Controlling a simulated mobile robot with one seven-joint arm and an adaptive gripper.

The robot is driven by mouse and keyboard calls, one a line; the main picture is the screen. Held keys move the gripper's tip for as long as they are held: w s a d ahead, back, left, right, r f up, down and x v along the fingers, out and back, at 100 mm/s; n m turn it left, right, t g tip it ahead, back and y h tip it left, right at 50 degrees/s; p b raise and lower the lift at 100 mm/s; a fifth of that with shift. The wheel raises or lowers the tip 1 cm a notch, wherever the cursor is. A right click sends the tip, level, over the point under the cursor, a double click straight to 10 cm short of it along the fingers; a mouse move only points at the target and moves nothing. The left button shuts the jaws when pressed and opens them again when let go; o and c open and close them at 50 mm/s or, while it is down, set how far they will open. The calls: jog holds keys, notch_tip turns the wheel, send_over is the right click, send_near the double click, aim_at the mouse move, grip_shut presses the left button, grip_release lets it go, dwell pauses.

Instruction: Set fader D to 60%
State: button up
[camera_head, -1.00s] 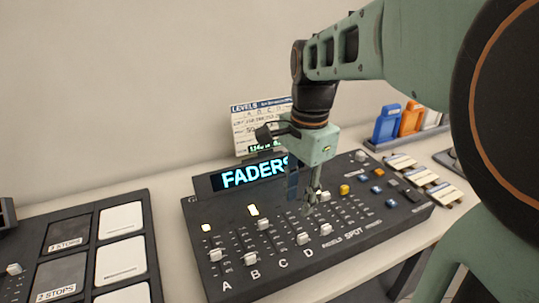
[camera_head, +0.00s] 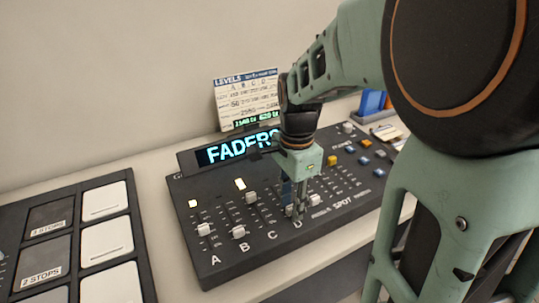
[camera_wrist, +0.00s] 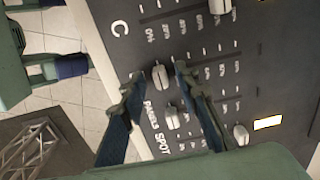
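The fader console (camera_head: 215,262) has grey slider caps above the letters A to D. The fader D cap (camera_wrist: 161,76) is pale grey and sits near the low end of its slot in the wrist view. My gripper (camera_wrist: 158,75) is open, with one finger on each side of this cap and a gap visible on both sides. In the head view my gripper (camera_head: 297,213) reaches down just above the letter D and mostly hides the cap. The fader C cap (camera_head: 251,197) stands higher in its slot; it shows at the top of the wrist view (camera_wrist: 221,5).
Fader caps A (camera_head: 203,229) and B (camera_head: 238,231) lie to the left. A neighbouring cap (camera_wrist: 171,118) in the panels and spot section is close to my fingers. A levels card (camera_head: 246,98) stands behind the FADERS display (camera_head: 235,148). A button panel (camera_head: 75,245) is at left.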

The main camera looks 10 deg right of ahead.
jog(key=shift+f, duration=0.1)
grip_shut()
dwell(0.3)
jog(key=shift+w+a+p, duration=0.25)
jog(key=shift+w+p, duration=0.05)
jog(key=shift+w, duration=0.55)
jog(key=shift+w+a+p, duration=0.3)
jog(key=shift+w, duration=0.55)
jog(key=shift+w+a+p, duration=0.25)
jog(key=shift+w+p, duration=0.05)
jog(key=shift+w, duration=0.55)
grip_release()
